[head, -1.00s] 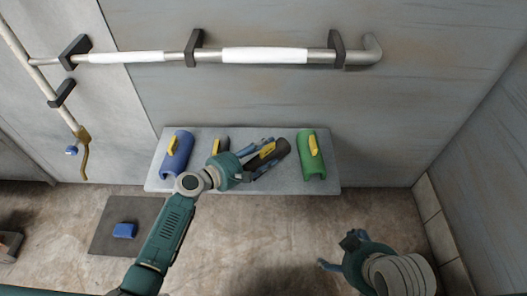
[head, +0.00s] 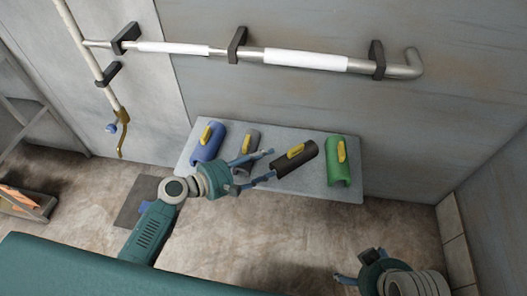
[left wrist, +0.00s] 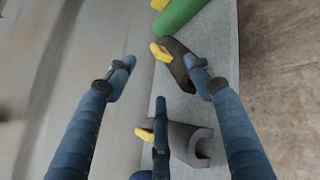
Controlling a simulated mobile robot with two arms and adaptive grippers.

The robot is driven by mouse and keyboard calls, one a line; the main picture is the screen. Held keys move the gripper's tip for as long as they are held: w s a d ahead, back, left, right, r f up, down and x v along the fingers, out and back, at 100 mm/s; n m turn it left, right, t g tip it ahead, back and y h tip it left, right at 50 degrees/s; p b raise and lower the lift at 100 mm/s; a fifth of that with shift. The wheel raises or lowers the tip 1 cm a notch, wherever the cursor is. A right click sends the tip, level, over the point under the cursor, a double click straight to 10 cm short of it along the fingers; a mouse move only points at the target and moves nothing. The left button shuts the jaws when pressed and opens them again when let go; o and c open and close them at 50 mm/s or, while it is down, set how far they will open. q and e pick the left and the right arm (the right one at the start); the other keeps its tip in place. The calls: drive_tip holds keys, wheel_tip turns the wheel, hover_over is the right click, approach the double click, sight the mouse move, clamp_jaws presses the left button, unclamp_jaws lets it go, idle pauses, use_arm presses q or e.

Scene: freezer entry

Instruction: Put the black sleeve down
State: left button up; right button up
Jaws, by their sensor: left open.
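The black sleeve (head: 296,162) with a yellow handle lies on the grey shelf (head: 255,182), between the grey and green sleeves. My left gripper (head: 270,165) is open, just left of the black sleeve, fingers pointing toward it. In the left wrist view the black sleeve (left wrist: 176,62) shows beyond the spread fingers, partly covered by one finger; nothing is held between them. Whether that fingertip touches it, I cannot tell. My right gripper (head: 348,279) is low at the right, away from the shelf; its jaw opening is unclear.
A blue sleeve (head: 206,146), a grey sleeve (head: 246,145) and a green sleeve (head: 337,168) lie on the shelf. A metal rail (head: 225,52) with white sections (head: 305,61) runs along the wall above. A dark mat (head: 132,203) lies on the floor.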

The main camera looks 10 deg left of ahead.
use_arm(q)
drive_tip(key=shift+s+a, duration=0.1)
drive_tip(key=s+d+f+m+g+y, duration=0.1)
drive_tip(key=s+f+m+g+y, duration=0.15)
drive_tip(key=s+m, duration=0.5)
drive_tip(key=s+f+m+g+y, duration=0.1)
drive_tip(key=s+f+m+g, duration=0.25)
drive_tip(key=s+m, duration=0.45)
drive_tip(key=s+a+r+m+y, duration=0.1)
drive_tip(key=s+a+m+y, duration=0.5)
drive_tip(key=s+a, duration=0.4)
drive_tip(key=shift+a+m+g+y, duration=0.35)
drive_tip(key=shift+a+y, duration=0.2)
drive_tip(key=shift+a, duration=0.55)
